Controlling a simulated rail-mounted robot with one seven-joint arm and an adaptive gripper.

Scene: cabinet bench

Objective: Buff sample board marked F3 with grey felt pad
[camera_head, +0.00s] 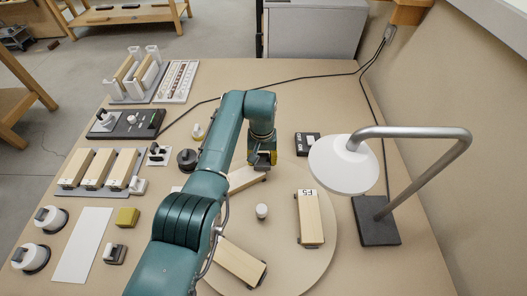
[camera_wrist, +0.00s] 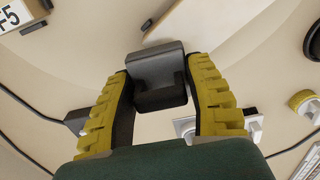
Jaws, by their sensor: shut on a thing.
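My gripper (camera_wrist: 160,85) has yellow ribbed fingers shut on a dark grey block (camera_wrist: 155,72); I cannot tell whether its underside is felt. In the head view my gripper (camera_head: 262,160) is at the far side of the round turntable (camera_head: 283,258), by a pale wooden board (camera_head: 245,179). My arm partly covers this board and I cannot read its mark. Contact between block and board cannot be told. A board marked F5 (camera_head: 310,220) lies at the turntable's right. Another board (camera_head: 241,262) lies at its front, its mark not visible. No F3 mark shows.
A white lamp (camera_head: 343,164) with a dark base (camera_head: 376,221) overhangs the right side. A dark box (camera_head: 307,144) stands behind the turntable. At left are a rack of boards (camera_head: 97,169), a yellow block (camera_head: 127,217), a small handled tool (camera_head: 115,254) and a white sheet (camera_head: 83,246).

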